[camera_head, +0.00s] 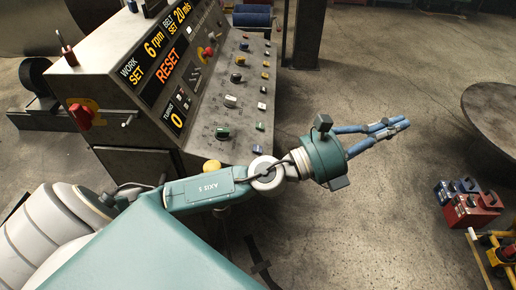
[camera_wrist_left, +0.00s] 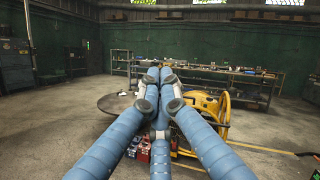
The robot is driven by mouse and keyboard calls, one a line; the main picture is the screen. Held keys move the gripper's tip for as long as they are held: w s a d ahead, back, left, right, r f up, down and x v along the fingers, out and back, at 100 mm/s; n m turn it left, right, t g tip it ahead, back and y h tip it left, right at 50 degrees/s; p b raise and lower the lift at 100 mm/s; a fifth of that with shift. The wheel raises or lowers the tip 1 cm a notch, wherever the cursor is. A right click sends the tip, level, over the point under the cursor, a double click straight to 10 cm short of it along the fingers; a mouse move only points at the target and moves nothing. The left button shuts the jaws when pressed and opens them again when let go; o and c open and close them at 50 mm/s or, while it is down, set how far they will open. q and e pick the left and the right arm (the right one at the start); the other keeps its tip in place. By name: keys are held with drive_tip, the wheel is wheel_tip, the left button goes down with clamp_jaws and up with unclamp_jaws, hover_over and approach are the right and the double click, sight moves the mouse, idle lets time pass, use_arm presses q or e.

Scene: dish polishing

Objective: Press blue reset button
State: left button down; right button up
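The grey control console (camera_head: 130,70) stands at the upper left of the head view. Its sloping panel carries several small knobs and buttons, and a display reading RESET (camera_head: 166,66). A small bluish button (camera_head: 259,126) shows near the panel's lower right edge; whether it is the reset button I cannot tell. My left gripper (camera_head: 406,124) is to the right of the console, apart from it, pointing right and away from the panel. Its blue fingers are drawn together and empty. In the left wrist view the fingertips (camera_wrist_left: 160,71) meet ahead. My right gripper is not in view.
Red (camera_head: 470,210) and blue (camera_head: 455,189) boxes stand on the floor near a yellow machine, which also shows in the left wrist view (camera_wrist_left: 203,108). A dark post (camera_head: 307,35) stands behind the console. Open floor surrounds my gripper.

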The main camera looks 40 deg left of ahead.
use_arm(q)
wheel_tip(320, 180, down, 10)
drive_tip(key=d+r+m+g, duration=0.1)
drive_tip(key=d+m+g, duration=0.1)
drive_tip(key=m+g, duration=0.9)
drive_tip(key=w+a+f+m+t+y, duration=0.1)
drive_tip(key=w+a+f+m+y, duration=0.1)
drive_tip(key=a+f+m+y, duration=0.45)
drive_tip(key=w+a+f+m+y, duration=0.2)
drive_tip(key=a+y, duration=0.2)
drive_tip(key=a, duration=1)
drive_tip(key=w+a+f+m+y, duration=0.1)
drive_tip(key=w+a+f+y, duration=0.1)
drive_tip(key=a, duration=1.2)
drive_tip(key=shift+f+m+y, duration=0.35)
drive_tip(key=shift+f+y, duration=0.3)
drive_tip(key=shift+y, duration=0.2)
drive_tip(key=shift+f, duration=0.1)
drive_tip(key=b, duration=0.4)
hover_over(260, 150)
drive_tip(key=f, duration=0.7)
drive_tip(key=shift+w+d, duration=0.2)
drive_tip(key=shift+d, duration=0.1)
drive_tip(key=shift+s+a+f+b, duration=0.15)
drive_tip(key=shift+a+f+b, duration=0.15)
drive_tip(key=shift+f, duration=0.3)
